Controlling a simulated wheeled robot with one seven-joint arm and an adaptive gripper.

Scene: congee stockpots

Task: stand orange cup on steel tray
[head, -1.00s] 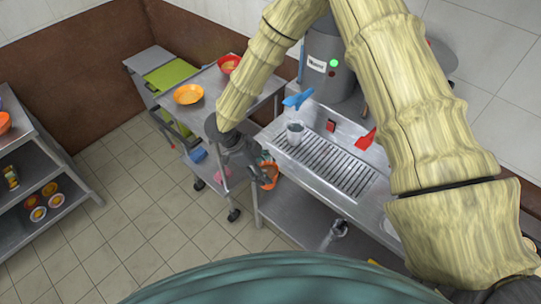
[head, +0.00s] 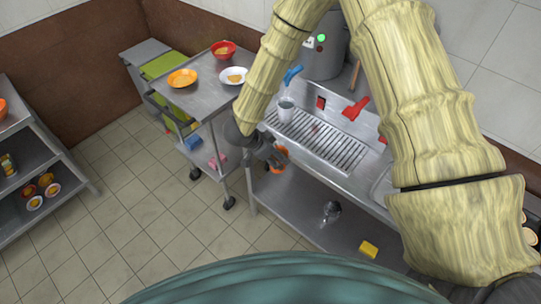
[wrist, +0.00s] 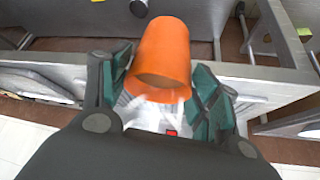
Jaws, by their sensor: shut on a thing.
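The orange cup (wrist: 162,45) is between the teal-padded fingers of my gripper (wrist: 157,85) in the wrist view, with its darker open end towards the camera. My gripper is shut on it. In the head view my gripper (head: 268,152) holds the cup (head: 281,162) in front of the counter's near edge; part of the cup is hidden by the gripper. A steel tray with a slatted grille (head: 335,150) is set in the counter, to the right of my gripper. The cup is apart from it.
A white cup (head: 286,110) stands at the grille's left end, below a blue tap lever (head: 292,75). A red lever (head: 355,109) is further right. A trolley (head: 205,97) with several bowls stands left of the counter. A yellow sponge (head: 369,249) lies on the lower shelf.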

